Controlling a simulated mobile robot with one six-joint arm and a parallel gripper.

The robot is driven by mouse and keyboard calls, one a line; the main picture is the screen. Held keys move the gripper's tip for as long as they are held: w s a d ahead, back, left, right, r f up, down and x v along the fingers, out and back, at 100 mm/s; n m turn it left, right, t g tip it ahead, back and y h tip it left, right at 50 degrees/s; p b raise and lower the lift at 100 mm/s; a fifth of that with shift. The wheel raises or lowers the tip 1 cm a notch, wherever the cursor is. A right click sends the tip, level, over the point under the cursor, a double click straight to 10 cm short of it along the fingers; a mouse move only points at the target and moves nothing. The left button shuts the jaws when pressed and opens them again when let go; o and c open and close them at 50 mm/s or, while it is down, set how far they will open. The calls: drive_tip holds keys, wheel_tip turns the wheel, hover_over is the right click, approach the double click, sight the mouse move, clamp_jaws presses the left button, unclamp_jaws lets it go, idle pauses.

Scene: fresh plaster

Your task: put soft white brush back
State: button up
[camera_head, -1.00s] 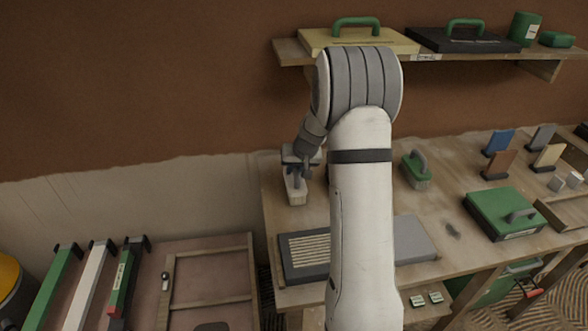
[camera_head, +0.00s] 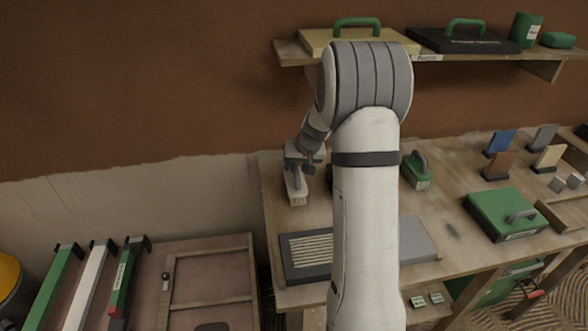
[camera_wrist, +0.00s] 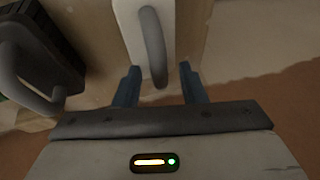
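The soft white brush (camera_head: 297,198), a pale block with a grey handle, stands at the left end of the wooden bench, bristles down. In the wrist view its white body (camera_wrist: 181,22) and grey looped handle (camera_wrist: 152,45) show. My gripper (camera_head: 300,168) is just above and behind the brush. In the wrist view my gripper (camera_wrist: 159,70) is open, with its two blue fingers either side of the handle's near end and visible gaps at both sides. Whether the fingers reach down around the handle or are above it is hard to tell.
A dark block with a grey handle (camera_wrist: 35,65) is close on the left in the wrist view. A green handled brush (camera_head: 416,172) and a green case (camera_head: 506,213) stand on the bench (camera_head: 445,205). A shelf (camera_head: 440,57) with cases hangs above. A ribbed dark tray (camera_head: 305,255) lies in front.

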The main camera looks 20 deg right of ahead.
drive_tip(key=v, duration=0.9)
drive_tip(key=s+a+r+n+g, duration=0.1)
drive_tip(key=s+a+r, duration=0.4)
drive_tip(key=s+a, duration=0.55)
drive_tip(key=s+a+f+n, duration=0.1)
drive_tip(key=s+a, duration=0.1)
drive_tip(key=s, duration=0.7)
drive_tip(key=s+a+f+g+h, duration=0.1)
drive_tip(key=s, duration=0.9)
drive_tip(key=shift+a+n, duration=0.4)
